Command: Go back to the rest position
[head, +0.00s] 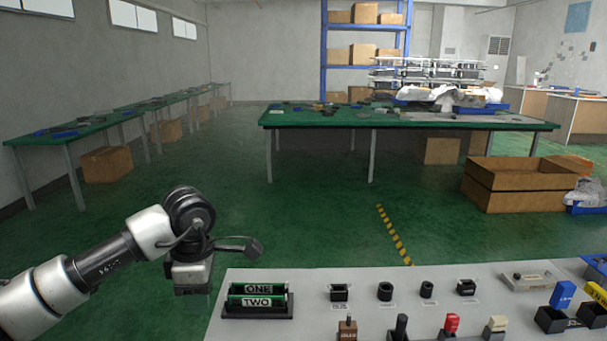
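My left arm comes in from the left, and its gripper (193,285) hangs downward just off the left end of the grey panel. No object shows at the gripper. Its fingers are too small and dark to tell if they are open or shut. My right arm and gripper are out of the frame. The grey panel (400,290) spans the lower right. On its left end sits a black holder with two green pieces marked ONE (257,289) and TWO (257,301).
Several black sockets (385,291) line the panel's back. A brown piece (347,329), a red-topped piece (450,323) and a blue block (562,294) stand nearer. Green workbenches (400,120) and a cardboard box (525,190) are beyond. Green floor lies open between.

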